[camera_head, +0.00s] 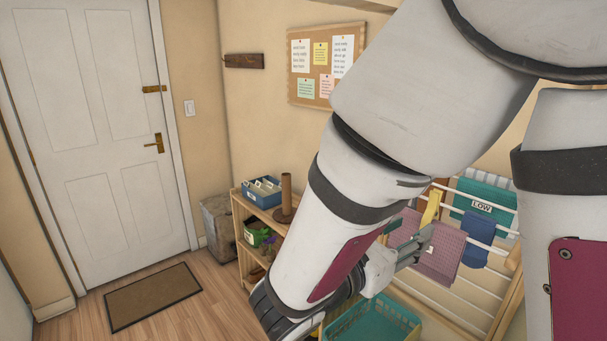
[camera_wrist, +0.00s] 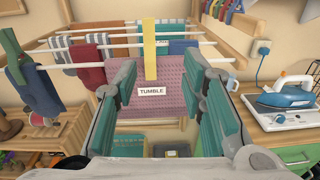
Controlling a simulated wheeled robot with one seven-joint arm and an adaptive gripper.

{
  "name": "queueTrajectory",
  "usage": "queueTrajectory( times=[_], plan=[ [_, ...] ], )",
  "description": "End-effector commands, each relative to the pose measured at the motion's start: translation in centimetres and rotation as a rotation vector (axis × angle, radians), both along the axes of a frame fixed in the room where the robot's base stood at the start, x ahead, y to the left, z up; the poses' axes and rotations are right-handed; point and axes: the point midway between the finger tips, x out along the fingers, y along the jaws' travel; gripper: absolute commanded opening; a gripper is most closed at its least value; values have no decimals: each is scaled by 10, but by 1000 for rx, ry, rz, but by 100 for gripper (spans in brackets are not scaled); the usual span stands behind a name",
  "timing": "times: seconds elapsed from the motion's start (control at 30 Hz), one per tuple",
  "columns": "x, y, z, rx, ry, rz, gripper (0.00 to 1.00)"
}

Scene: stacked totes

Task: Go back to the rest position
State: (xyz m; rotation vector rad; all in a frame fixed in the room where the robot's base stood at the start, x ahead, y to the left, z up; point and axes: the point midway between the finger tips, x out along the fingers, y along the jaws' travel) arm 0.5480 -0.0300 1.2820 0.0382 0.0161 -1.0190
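My gripper (camera_head: 408,246) hangs low in front of the drying rack in the head view, partly hidden behind my arm. In the wrist view my gripper (camera_wrist: 160,82) has its two fingers wide apart with nothing between them. Beyond the fingers a pink cloth (camera_wrist: 175,82) with a "TUMBLE" label hangs on the rack, a yellow strip above it. The pink cloth also shows in the head view (camera_head: 441,256), apart from the gripper as far as I can tell.
A drying rack (camera_wrist: 60,49) with white rails and several cloths stands close ahead. An iron (camera_wrist: 284,92) rests on the right counter. A teal basket (camera_head: 372,322) is below my arm. A wooden shelf (camera_head: 243,236) stands left of it. The floor by the doormat (camera_head: 150,296) is clear.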

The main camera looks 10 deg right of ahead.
Motion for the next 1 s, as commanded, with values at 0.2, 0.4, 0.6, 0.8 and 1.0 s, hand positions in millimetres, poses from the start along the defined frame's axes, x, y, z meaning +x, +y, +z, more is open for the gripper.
queueTrajectory(
  times=[0.2, 0.4, 0.6, 0.8, 1.0],
  plan=[
    [-63, -56, 2, 319, -139, -324, 38],
    [-128, -68, -19, 759, -363, -667, 38],
    [-158, -36, -31, 1242, -647, -947, 38],
    [-155, 6, -13, 1704, -930, -1137, 38],
    [-146, 27, 12, 1967, -1082, -1215, 38]
  ],
)
